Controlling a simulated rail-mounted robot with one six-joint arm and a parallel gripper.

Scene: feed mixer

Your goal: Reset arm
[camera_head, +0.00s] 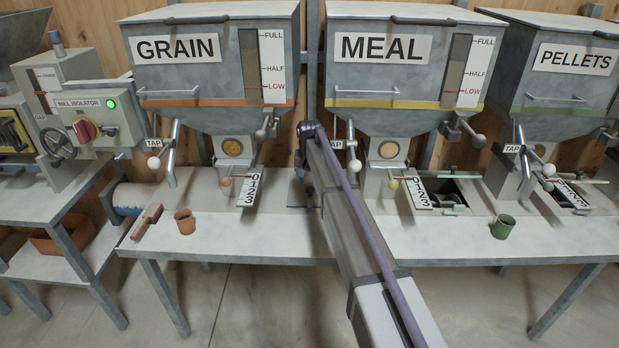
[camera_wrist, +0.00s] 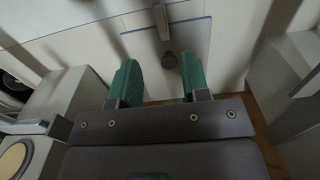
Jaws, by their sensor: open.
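My arm reaches over the bench between the grain hopper (camera_head: 215,60) and the meal hopper (camera_head: 395,65) in the head view. The arm hides my gripper there. In the wrist view my gripper (camera_wrist: 158,82) shows two green fingers, spread apart with nothing between them. A dark round knob (camera_wrist: 169,60) on a grey bar lies just beyond the fingertips, apart from them. A pale plate with a blue edge (camera_wrist: 140,35) is behind it.
The pellets hopper (camera_head: 560,65) is at right and the mill isolator box (camera_head: 95,115) at left. Tap levers stick out below the hoppers.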

